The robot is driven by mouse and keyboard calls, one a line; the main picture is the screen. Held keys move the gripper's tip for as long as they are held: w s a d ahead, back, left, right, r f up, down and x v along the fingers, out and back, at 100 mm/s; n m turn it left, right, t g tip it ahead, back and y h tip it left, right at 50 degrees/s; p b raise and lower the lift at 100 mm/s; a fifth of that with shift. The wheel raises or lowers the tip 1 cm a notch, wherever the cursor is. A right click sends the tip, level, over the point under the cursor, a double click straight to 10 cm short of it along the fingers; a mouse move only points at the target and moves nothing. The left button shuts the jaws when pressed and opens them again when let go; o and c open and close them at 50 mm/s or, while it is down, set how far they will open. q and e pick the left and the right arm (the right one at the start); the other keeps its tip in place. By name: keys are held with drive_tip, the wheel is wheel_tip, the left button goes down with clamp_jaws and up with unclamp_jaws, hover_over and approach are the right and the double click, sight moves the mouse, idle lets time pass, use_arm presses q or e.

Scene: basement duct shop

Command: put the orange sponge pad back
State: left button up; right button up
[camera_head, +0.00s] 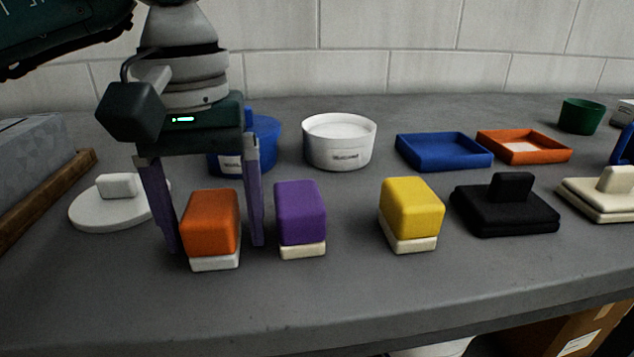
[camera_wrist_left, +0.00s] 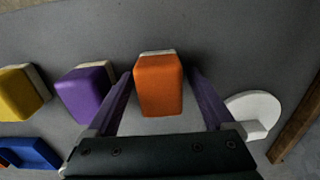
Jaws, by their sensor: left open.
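The orange sponge pad (camera_head: 210,222), a block with a white base layer, stands on the grey table at the left front. My left gripper (camera_head: 213,248) points down with its jaws open, one purple-grey finger on each side of the pad. In the left wrist view the orange pad (camera_wrist_left: 158,84) sits between the two fingers (camera_wrist_left: 165,90), with a gap showing on the right side; whether the left finger touches it I cannot tell. An orange tray (camera_head: 483,148) with a pale patch inside lies at the back right. My right gripper is not in view.
A purple pad (camera_head: 300,212) stands close to the right of the gripper, and a yellow pad (camera_head: 411,207) farther right. A white round lid (camera_head: 95,212) is at left. A blue tub (camera_head: 262,145), white tub (camera_head: 340,152), blue tray (camera_head: 440,160) and black handled block (camera_head: 505,212) stand around.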

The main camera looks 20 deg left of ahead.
sight(209, 203)
use_arm(q)
wheel_tip(209, 203, up, 12)
drive_tip(key=shift+r+p, duration=0.15)
drive_tip(key=shift+p, duration=0.5)
